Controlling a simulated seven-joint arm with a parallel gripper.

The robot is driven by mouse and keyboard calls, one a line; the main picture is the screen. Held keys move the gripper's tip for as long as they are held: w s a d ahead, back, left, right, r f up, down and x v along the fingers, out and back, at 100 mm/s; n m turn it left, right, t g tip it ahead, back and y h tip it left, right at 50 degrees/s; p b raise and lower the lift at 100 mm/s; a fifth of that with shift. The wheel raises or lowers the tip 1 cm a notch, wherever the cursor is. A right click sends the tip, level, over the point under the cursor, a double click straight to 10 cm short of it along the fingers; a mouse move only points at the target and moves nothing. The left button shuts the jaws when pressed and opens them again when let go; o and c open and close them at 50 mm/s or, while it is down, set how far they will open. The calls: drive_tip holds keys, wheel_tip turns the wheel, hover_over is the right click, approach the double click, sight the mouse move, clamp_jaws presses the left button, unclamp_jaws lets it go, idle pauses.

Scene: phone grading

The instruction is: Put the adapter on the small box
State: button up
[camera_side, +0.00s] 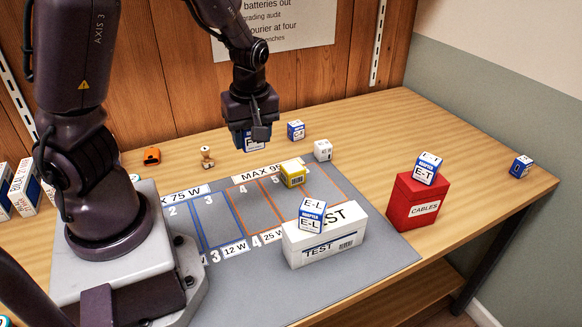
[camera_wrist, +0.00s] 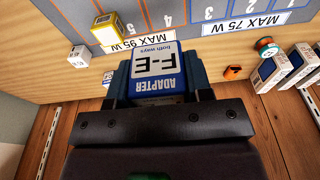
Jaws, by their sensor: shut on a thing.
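My gripper (camera_side: 256,128) is shut on a blue and white adapter (camera_side: 251,144), held in the air over the back of the bench, behind the grey mat. In the wrist view the adapter (camera_wrist: 158,75) sits between the fingers and reads "F-E both ways", upside down. A red box (camera_side: 409,206) marked CABLES stands at the right, with a blue and white E-T adapter (camera_side: 427,169) on its top. A larger white box (camera_side: 322,243) marked TEST stands at the mat's front, with an E-L adapter (camera_side: 312,215) on it. I cannot tell for sure which is the small box.
On or near the mat (camera_side: 385,250) are a yellow block (camera_side: 293,173) and a white cube (camera_side: 323,150). A blue and white cube (camera_side: 296,130) lies behind, another (camera_side: 521,166) far right. An orange item (camera_side: 152,156) and wooden piece (camera_side: 207,157) stand left. The right bench is mostly clear.

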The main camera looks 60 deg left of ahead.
drive_tip(key=shift+s+a, duration=0.35)
drive_tip(key=shift+a, duration=0.05)
drive_tip(key=shift+w+a+f, duration=0.15)
drive_tip(key=shift+w+a, duration=0.05)
drive_tip(key=shift+w, duration=0.1)
drive_tip(key=w+a+f, duration=0.3)
drive_tip(key=w+f, duration=0.1)
drive_tip(key=w, duration=0.3)
hover_over(291, 165)
drive_tip(key=f, duration=0.5)
drive_tip(key=shift+s+d, duration=0.2)
drive_tip(key=shift+d, duration=0.15)
drive_tip(key=shift+w+f, duration=0.15)
drive_tip(key=shift+f, duration=0.05)
drive_tip(key=shift+w+a+f, duration=0.1)
drive_tip(key=shift+f, duration=1.55)
drive_tip(key=shift+f, duration=0.1)
drive_tip(key=o, duration=0.9)
